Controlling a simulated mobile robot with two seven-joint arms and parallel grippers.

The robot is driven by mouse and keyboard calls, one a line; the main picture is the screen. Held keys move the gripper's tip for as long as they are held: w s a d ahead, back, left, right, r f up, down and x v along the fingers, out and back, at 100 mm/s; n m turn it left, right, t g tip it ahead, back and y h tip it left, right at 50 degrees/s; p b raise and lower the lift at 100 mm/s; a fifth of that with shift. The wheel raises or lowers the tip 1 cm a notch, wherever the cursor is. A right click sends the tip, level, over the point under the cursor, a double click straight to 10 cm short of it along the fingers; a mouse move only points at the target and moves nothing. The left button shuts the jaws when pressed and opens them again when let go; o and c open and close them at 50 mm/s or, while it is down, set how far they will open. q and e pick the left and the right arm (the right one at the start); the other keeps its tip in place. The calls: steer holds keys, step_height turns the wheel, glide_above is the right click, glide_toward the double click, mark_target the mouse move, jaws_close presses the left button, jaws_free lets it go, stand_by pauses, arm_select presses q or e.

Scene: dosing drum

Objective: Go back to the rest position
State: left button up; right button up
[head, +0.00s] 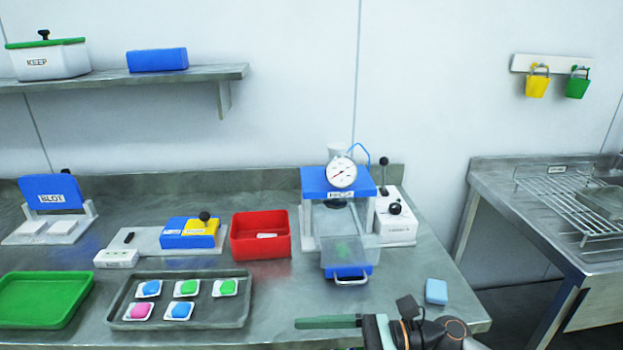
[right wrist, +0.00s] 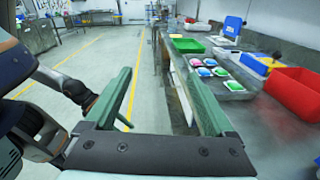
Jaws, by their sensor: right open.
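My right gripper (head: 328,322) is low in the head view, over the front edge of the steel bench (head: 250,335), with one green finger showing clearly there. In the right wrist view my right gripper (right wrist: 160,68) has its two green fingers wide apart with nothing between them. Parts of my other arm seem to show at the left of the right wrist view. Its gripper is mostly hidden there, and it is not in the head view.
A grey tray (head: 235,322) with several colored pads, a green tray (head: 45,322), a red bin (head: 260,250), a press with a dial (head: 336,182) and a light blue block (head: 436,290) are on the bench. A rack (head: 565,200) is at right. Open floor (right wrist: 95,55) lies beside the bench.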

steer(key=w+d+f+m+t+h+p, duration=0.15)
steer(key=d+f+m+t+h, duration=0.45)
steer(key=m, duration=1)
steer(key=w+d+f+m+t+h+b, duration=0.1)
steer(key=w+d+f+m+t, duration=0.1)
steer(key=m+t, duration=1.15)
steer(key=s+d+f+m+g+h, duration=0.4)
steer(key=s+f+m+g, duration=0.1)
steer(key=s+f+m, duration=0.3)
steer(key=s+d+f+m+g+h+p, duration=0.1)
steer(key=s+d+f+m+g+h, duration=0.3)
steer(key=s+f+m, duration=0.4)
step_height(320, 180, down, 3)
steer(key=m+g, duration=0.1)
steer(key=m, duration=0.4)
steer(key=shift+s+d, duration=0.2)
steer(key=shift+d, duration=0.1)
steer(key=shift+f+m, duration=0.1)
steer(key=shift+m, duration=0.15)
